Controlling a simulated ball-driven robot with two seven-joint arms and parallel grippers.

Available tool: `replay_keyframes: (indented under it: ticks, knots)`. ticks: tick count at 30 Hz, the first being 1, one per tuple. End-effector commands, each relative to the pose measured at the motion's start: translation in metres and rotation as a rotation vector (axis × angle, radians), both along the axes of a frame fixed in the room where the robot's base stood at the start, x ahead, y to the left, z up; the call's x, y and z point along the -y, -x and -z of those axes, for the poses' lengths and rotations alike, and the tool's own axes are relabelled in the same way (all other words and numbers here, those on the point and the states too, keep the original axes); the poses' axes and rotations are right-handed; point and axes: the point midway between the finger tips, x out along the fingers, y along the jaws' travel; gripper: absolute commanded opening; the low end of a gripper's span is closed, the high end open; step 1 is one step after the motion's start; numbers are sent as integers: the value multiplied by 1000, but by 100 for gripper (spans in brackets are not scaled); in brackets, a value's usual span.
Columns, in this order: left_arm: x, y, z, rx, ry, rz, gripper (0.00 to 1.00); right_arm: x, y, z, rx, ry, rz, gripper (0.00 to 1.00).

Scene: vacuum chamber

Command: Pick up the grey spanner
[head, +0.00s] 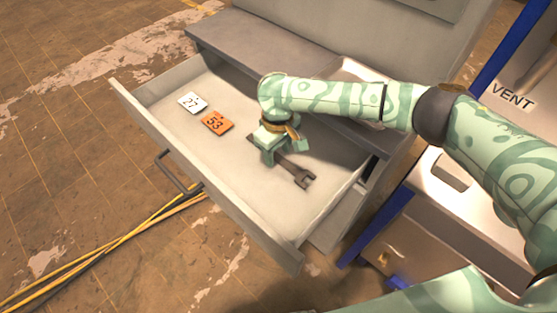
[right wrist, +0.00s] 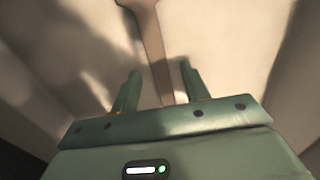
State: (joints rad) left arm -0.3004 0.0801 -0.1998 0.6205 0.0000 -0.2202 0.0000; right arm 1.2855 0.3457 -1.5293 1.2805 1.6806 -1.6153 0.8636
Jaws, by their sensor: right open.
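The grey spanner (head: 297,173) lies in the open drawer, with its forked end toward the lower right in the head view. My right gripper (head: 273,155) is down in the drawer over the spanner's handle and hides part of it. In the right wrist view, the spanner's shaft (right wrist: 154,55) runs from the top edge down between the two open fingers (right wrist: 160,88). The fingers stand apart on either side of it, and I see no contact. My left gripper is not in view.
The drawer (head: 215,201) also holds a white tag marked 27 (head: 192,102) and an orange tag marked 53 (head: 217,123), left of my gripper. The drawer's walls surround the spanner. Yellow cables (head: 120,241) lie on the floor in front.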

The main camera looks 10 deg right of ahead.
Motion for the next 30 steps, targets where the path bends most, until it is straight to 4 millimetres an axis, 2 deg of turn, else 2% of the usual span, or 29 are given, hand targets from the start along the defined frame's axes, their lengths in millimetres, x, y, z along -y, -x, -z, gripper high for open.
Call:
replay_keyframes:
  ticks: [1, 7, 12, 22, 26, 30]
  knots:
    - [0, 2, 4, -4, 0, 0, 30, 0, 0, 7, -1, 0, 0, 45]
    - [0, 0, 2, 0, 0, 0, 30, 0, 0, 4, 2, 0, 0, 45]
    - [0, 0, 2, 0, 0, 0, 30, 0, 0, 4, 2, 0, 0, 0]
    - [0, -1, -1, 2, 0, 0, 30, 0, -1, -2, 4, -1, 0, 0]
    - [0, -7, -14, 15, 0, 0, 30, -1, -1, -27, 8, -2, 0, 0]
    - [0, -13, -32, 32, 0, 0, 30, -1, -1, -61, 10, -2, 0, 0]
